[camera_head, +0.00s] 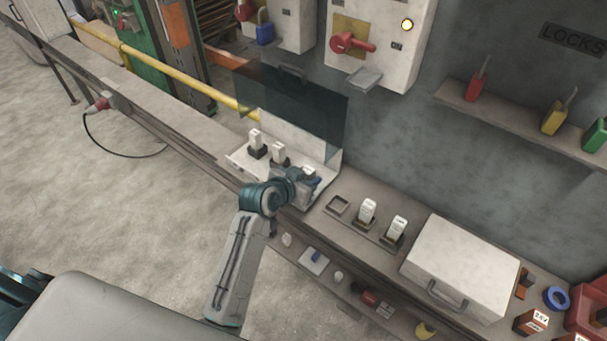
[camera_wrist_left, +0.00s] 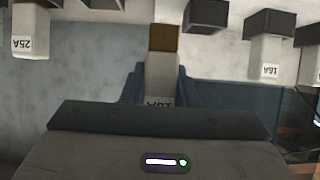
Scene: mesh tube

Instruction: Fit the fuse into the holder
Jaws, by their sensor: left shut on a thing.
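My left gripper (camera_head: 312,180) is at the right end of the white fuse panel (camera_head: 240,160). In the left wrist view its blue fingers (camera_wrist_left: 160,88) are shut on a white fuse (camera_wrist_left: 161,72) with a brown end (camera_wrist_left: 163,38). The fuse's label is partly hidden by the gripper body. A dark holder block (camera_wrist_left: 207,14), with no fuse seen in it, is just up and right of the brown end. I cannot tell whether they touch. Two white fuses (camera_head: 255,138) (camera_head: 278,152) stand in dark holders on the panel. My right gripper is not in view.
A clear dark cover (camera_head: 290,100) stands raised behind the panel. Right of it on the bench are an empty square socket (camera_head: 337,206), two spare fuses (camera_head: 367,211) (camera_head: 397,228) and a white case (camera_head: 462,265). Fuses marked 25A (camera_wrist_left: 30,35) and 16A (camera_wrist_left: 267,60) flank the wrist view.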

